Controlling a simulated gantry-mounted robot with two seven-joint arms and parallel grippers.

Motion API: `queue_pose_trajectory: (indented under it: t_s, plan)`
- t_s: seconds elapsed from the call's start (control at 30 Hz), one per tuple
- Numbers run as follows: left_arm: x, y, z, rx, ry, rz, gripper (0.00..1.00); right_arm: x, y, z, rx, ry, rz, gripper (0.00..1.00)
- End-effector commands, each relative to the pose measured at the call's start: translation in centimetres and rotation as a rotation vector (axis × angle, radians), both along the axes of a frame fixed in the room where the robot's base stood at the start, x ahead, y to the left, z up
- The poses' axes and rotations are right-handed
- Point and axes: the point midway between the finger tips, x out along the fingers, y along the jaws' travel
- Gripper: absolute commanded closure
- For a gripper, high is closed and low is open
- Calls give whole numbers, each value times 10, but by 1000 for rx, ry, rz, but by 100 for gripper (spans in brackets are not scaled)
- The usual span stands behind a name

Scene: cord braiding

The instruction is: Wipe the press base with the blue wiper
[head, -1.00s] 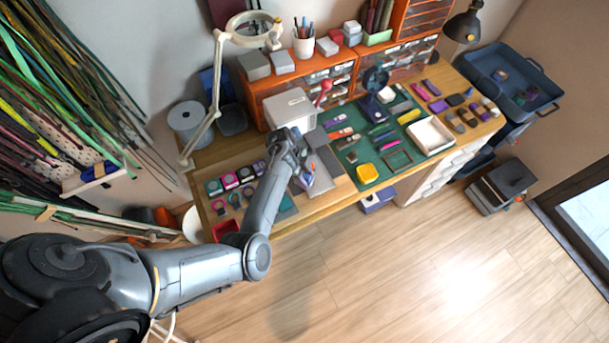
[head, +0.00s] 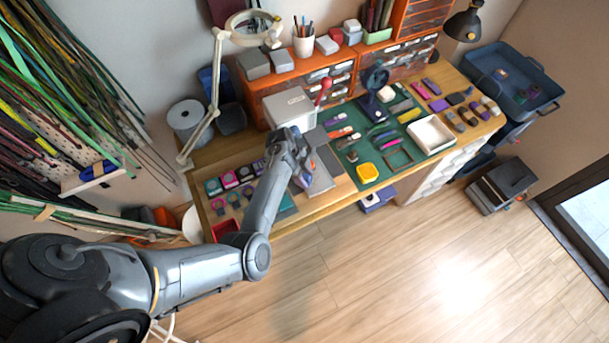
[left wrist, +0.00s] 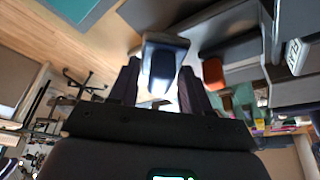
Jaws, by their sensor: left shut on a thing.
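The press (head: 290,107) is a pale grey box with a red lever (head: 323,86), standing at the back of the bench. Its grey flat base (head: 322,172) reaches forward from it, partly hidden by my left arm. My left gripper (head: 299,171) is over the left part of the base and is shut on the blue wiper (head: 303,181). In the left wrist view the blue wiper (left wrist: 162,68) sits between the two dark fingers of the left gripper (left wrist: 160,88). I cannot tell whether the wiper touches the base. My right gripper is not in view.
Several small coloured items lie left of my arm. A magnifier lamp (head: 214,95) and orange drawers (head: 330,75) stand behind.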

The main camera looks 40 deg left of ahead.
Motion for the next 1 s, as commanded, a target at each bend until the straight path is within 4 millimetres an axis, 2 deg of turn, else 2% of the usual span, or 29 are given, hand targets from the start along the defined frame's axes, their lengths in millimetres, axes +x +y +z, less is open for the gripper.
queue_pose_trajectory:
  t_s: [1.0]
  plan:
    - [1,0,-18,0,-1,0,77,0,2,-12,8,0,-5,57]
